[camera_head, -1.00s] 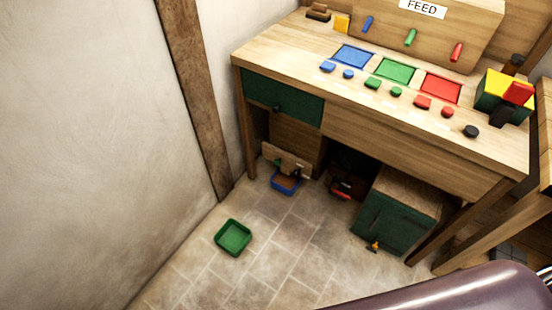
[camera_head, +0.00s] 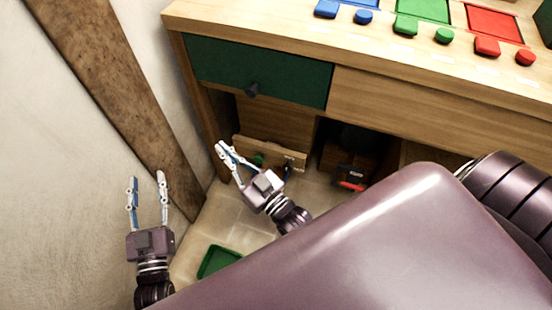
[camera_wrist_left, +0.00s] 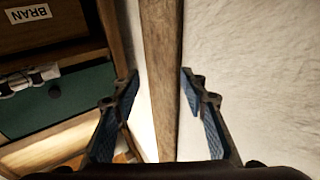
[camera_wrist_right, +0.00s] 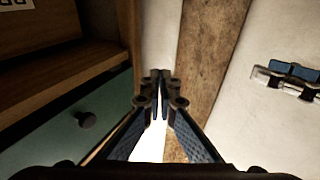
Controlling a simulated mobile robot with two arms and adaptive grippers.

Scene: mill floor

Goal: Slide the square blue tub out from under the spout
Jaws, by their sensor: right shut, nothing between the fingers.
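The square blue tub cannot be made out now. In the head view, my right gripper and wrist cover the floor in front of the pale wooden board (camera_head: 285,155) under the bench, where the tub stood earlier. My right gripper (camera_head: 220,150) is shut and empty, its fingers pointing up and left, above the floor near the bench's left leg. My left gripper (camera_head: 147,180) is open and empty, further left against the wall background. The left wrist view shows its fingers spread (camera_wrist_left: 160,80); the right wrist view shows the fingers together (camera_wrist_right: 161,80). The spout is not clear.
A green tray (camera_head: 213,262) lies on the floor, partly hidden by my body. The bench has a green drawer (camera_head: 262,72) with a dark knob. A wooden post (camera_head: 120,90) runs along the wall at left. A dark red-marked object (camera_head: 350,180) sits under the bench.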

